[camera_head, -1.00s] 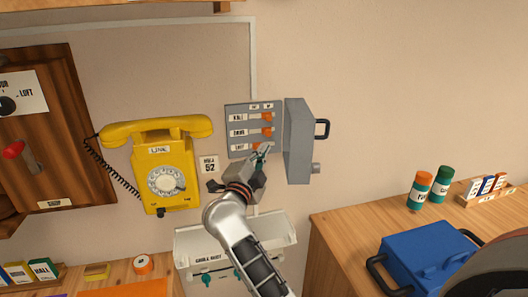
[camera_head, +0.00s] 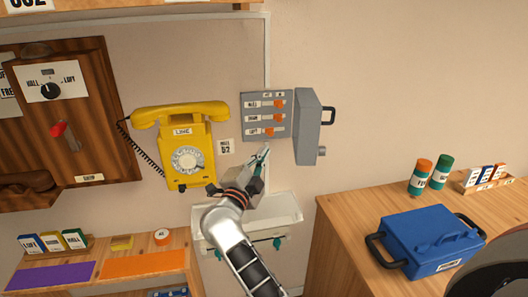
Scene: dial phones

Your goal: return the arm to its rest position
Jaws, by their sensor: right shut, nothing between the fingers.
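My right gripper (camera_head: 262,158) is shut and empty, in front of the wall just below the grey switch panel (camera_head: 246,115). Its arm rises from the bottom middle of the view, past the white tray. The panel has three labelled rows with orange switches (camera_head: 279,103), and its grey cover (camera_head: 307,127) stands open to the right. The gripper looks apart from the switches. My left gripper is not in view.
A yellow dial phone (camera_head: 188,160) hangs left of the panel. A white wall tray (camera_head: 285,212) is below the gripper. A wooden cabinet (camera_head: 350,225) at right bears a blue case (camera_head: 425,243). A wooden board (camera_head: 100,130) hangs at far left. The wall at upper right is bare.

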